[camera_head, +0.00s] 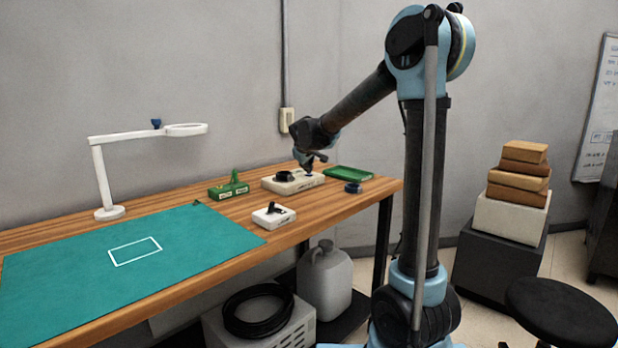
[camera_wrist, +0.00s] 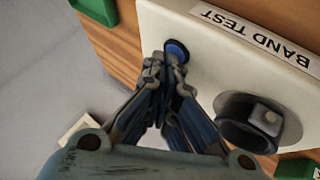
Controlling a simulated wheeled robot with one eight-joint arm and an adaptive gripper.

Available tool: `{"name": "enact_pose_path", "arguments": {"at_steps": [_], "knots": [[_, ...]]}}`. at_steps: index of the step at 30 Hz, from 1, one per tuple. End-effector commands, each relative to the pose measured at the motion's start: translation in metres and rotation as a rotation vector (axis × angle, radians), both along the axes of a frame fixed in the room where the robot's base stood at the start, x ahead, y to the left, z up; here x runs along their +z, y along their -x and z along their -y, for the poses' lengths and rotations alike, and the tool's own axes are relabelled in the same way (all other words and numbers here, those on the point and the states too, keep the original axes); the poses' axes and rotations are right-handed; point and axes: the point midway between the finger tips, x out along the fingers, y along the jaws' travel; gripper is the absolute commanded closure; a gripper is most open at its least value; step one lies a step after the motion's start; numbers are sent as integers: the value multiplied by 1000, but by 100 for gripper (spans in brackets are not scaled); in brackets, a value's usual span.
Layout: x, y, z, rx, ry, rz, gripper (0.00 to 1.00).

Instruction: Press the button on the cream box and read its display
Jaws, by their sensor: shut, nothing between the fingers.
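The cream box (camera_head: 282,187) stands toward the right end of the wooden table. In the wrist view the cream box (camera_wrist: 220,70) carries a label reading "BAND TEST", upside down in this view. In the head view my gripper (camera_head: 309,165) points down over the box's right part. A black ring-shaped part (camera_wrist: 247,128) sits on the box. I see no readable display.
A green block (camera_head: 228,190) and a small white device (camera_head: 273,216) stand close by. A green tray (camera_head: 348,172) and a dark round object (camera_head: 352,187) lie right of the box. A teal mat (camera_head: 190,250) and a white lamp (camera_head: 104,180) are further left.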

Motion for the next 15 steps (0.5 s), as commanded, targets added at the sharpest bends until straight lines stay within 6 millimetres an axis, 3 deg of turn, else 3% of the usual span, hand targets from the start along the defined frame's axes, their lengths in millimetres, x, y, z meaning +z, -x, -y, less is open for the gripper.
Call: {"name": "enact_pose_path", "arguments": {"at_steps": [15], "knots": [[16,0,0,0,0,0,100]]}}
